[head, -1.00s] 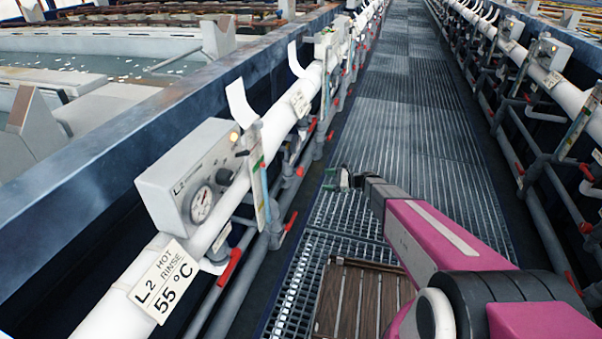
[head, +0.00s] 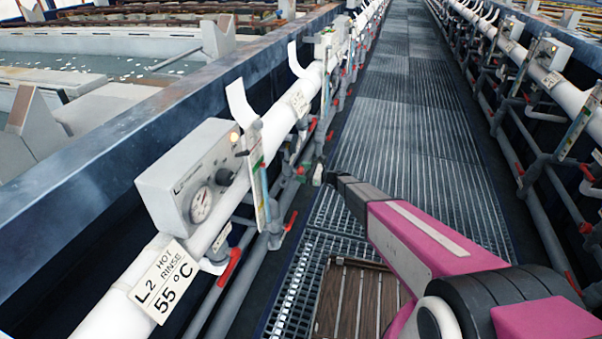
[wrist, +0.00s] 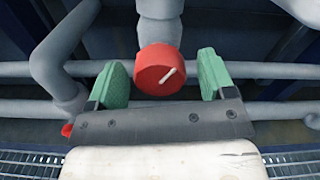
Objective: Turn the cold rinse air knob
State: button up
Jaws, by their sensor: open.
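A round red knob (wrist: 158,72) with a white pointer line shows in the wrist view, on a grey vertical pipe. My gripper (wrist: 162,76) is open, with one green finger pad on each side of the knob and visible gaps between pads and knob.
A grey control box (head: 190,180) with a gauge stands at left above an "L2 HOT RINSE 55 °C" sign (head: 163,280). Grey pipes (wrist: 60,70) run beside and behind the knob. The grated walkway (head: 390,130) is clear ahead. A slatted wooden mat (head: 360,298) lies below my arm.

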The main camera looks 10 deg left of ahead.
jog(key=shift+a, duration=0.5)
jog(key=c, duration=0.9)
jog(key=shift+m, duration=2.2)
jog(key=o, duration=0.9)
